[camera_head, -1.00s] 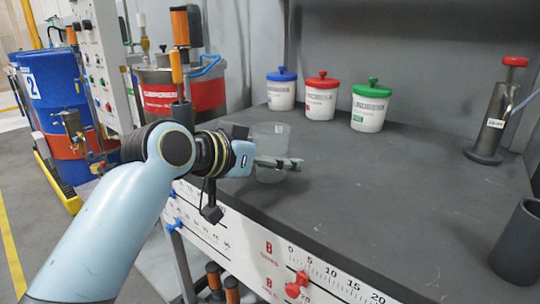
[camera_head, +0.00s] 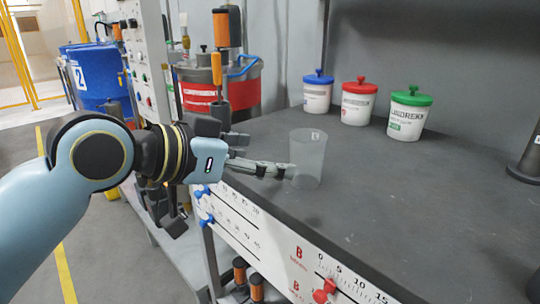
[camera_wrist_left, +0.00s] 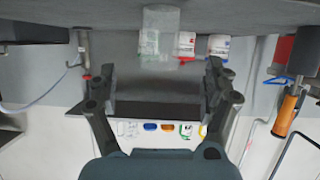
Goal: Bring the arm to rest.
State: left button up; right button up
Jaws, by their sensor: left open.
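My left gripper (camera_head: 275,170) reaches in from the left over the bench's front edge. It is open and empty, with its fingertips just left of a clear cup (camera_head: 310,158). The cup stands upright on the dark bench top (camera_head: 400,210), outside the jaws. In the left wrist view, which is upside down, the two fingers (camera_wrist_left: 160,88) are spread apart and the cup (camera_wrist_left: 160,25) shows beyond them, near the top edge. My right gripper is not in view.
Three white jars with blue (camera_head: 318,92), red (camera_head: 358,102) and green (camera_head: 408,115) lids stand at the back of the bench. A red-banded metal drum (camera_head: 245,92) stands behind the arm. A dark stand (camera_head: 527,165) is at the right. The bench middle is clear.

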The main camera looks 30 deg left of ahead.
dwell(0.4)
pick_arm(q)
jog(key=s+a+f+n+g+y, duration=0.25)
jog(key=s+f+g, duration=0.25)
jog(key=s+f, duration=0.5)
jog(key=s+a+f+n+g+y, duration=0.1)
jog(key=s+a+f+g+y, duration=0.3)
jog(key=s+f, duration=0.55)
notch_tip(320, 180, down, 12)
jog(key=s+a+g, duration=0.1)
jog(key=s+a, duration=0.1)
jog(key=s+f, duration=0.5)
jog(key=f, duration=0.5)
jog(key=s+a+f+g, duration=0.1)
jog(key=s+f, duration=0.5)
jog(key=f, duration=0.5)
jog(key=shift+s+a+f+h, duration=0.2)
jog(key=shift+s+f+h, duration=0.05)
jog(key=shift+h, duration=0.2)
jog(key=shift+g, duration=0.5)
jog(key=s+f, duration=0.1)
jog(key=s, duration=0.2)
jog(key=s+f, duration=0.2)
jog(key=s, duration=0.1)
jog(key=s+f, duration=0.2)
jog(key=s, duration=0.2)
jog(key=shift+a, duration=0.1)
jog(key=shift+c, duration=0.3)
